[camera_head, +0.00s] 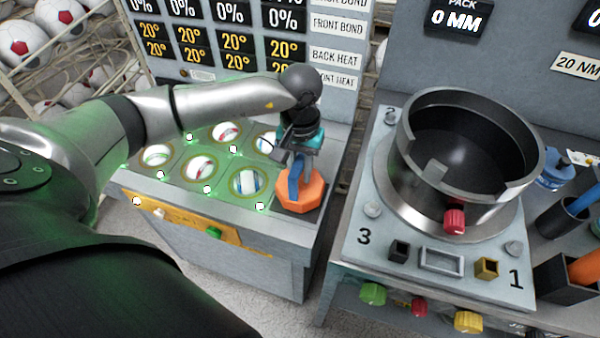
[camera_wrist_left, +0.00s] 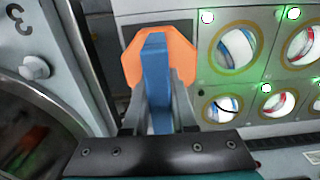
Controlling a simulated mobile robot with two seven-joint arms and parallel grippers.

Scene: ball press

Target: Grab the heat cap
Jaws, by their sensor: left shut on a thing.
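The heat cap looks to be the orange octagonal piece (camera_head: 301,191) with a blue upright handle, on the right end of the grey bench. It also shows in the left wrist view as the orange octagon (camera_wrist_left: 182,52) with its blue handle (camera_wrist_left: 156,80). My left gripper (camera_head: 296,160) comes down from above and is shut on the blue handle. In the left wrist view its two fingers (camera_wrist_left: 158,100) stand on either side of the handle. The cap's underside is hidden, and I cannot tell whether it touches the bench. My right gripper is not in view.
Several round wells (camera_head: 199,167) with green-lit rims hold panels on the bench (camera_head: 270,228) left of the cap. A display board (camera_head: 260,40) stands behind. A press with a large dark bowl (camera_head: 470,150) stands at right, across a gap. Balls (camera_head: 22,42) fill a rack at left.

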